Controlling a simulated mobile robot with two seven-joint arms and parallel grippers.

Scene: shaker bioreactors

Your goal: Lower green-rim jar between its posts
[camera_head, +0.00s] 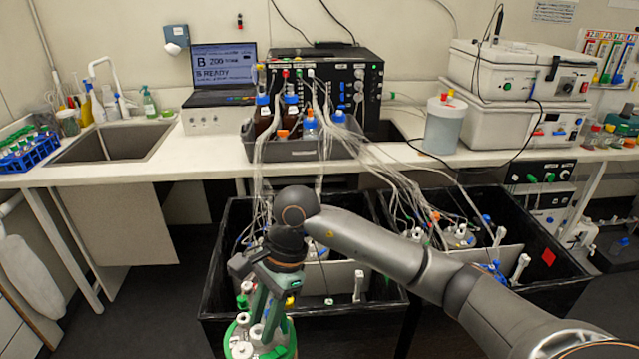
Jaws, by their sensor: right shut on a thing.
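The green-rim jar (243,335) is at the bottom of the head view, with white ports and small coloured caps on its lid; its lower body is cut off by the frame edge. My right gripper (272,290) points down over the lid and is shut on the jar's green upper part. The jar appears in front of the left black tub (385,312), overlapping its near left corner. White posts stand in the tubs, one in the left tub (358,287) and others in the right tub (521,268). I cannot tell which posts are the jar's own. My left gripper is out of view.
Other tubed jars (458,236) stand in the right black tub (566,268). Tube bundles (395,180) hang from the bench (215,166) into both tubs. My right arm crosses above the tubs. Dark floor (135,310) is clear at left.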

